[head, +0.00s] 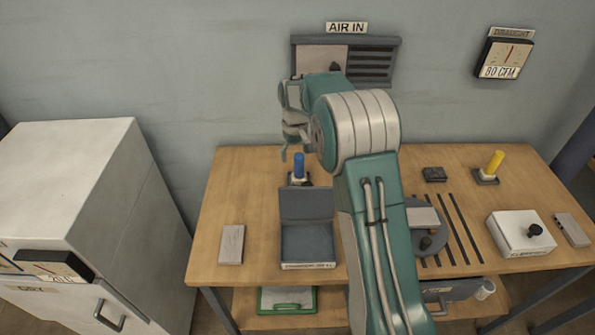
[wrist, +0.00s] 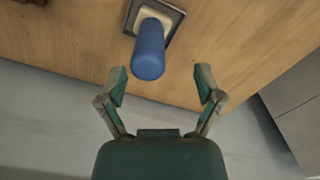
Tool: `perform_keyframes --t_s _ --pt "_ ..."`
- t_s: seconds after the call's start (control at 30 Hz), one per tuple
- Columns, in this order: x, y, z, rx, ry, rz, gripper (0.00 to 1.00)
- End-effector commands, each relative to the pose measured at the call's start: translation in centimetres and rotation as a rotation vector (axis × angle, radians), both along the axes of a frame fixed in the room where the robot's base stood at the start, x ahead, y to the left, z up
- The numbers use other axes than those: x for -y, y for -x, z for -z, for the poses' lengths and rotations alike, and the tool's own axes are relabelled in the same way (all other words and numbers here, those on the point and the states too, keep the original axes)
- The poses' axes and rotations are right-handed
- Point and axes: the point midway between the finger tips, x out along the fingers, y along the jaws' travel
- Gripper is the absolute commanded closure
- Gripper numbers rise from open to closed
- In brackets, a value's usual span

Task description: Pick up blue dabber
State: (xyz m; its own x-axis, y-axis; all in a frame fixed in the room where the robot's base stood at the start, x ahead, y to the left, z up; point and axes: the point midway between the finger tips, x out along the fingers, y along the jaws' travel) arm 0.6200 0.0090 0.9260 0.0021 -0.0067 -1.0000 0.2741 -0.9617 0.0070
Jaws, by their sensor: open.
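The blue dabber (head: 299,167) stands upright in a small dark square holder (head: 299,180) at the back left of the wooden table. In the wrist view the dabber (wrist: 149,52) points toward the camera, its base in the square holder (wrist: 172,14). My gripper (head: 291,149) is above and near the dabber in the head view. In the wrist view my gripper (wrist: 160,82) has its two fingers spread wide, with the dabber's end just ahead of the gap between them. Nothing is held.
On the wooden table (head: 225,205) an open grey box (head: 308,243) stands in front of the dabber. A grey block (head: 231,244) lies at left. A yellow dabber (head: 495,161) stands at back right, a white box (head: 519,232) at right. A white cabinet (head: 85,200) is left of the table.

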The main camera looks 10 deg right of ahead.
Motion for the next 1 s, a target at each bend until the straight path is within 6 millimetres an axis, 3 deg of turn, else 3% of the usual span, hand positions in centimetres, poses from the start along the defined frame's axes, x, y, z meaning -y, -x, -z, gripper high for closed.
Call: perform_keyframes --t_s 0.2,0.53,0.57,0.73,1.0 --pt "1.0 0.0 3.5 -0.005 -0.003 0.003 0.15" --pt "0.7 -0.1 4.4 -0.001 -0.001 0.002 0.15" --pt "0.7 -0.1 4.4 -0.001 -0.001 0.002 0.24" --pt "0.7 -0.1 4.3 -0.001 -0.001 0.002 1.0" --pt "0.8 -0.1 4.4 -0.003 -0.001 0.002 1.0"
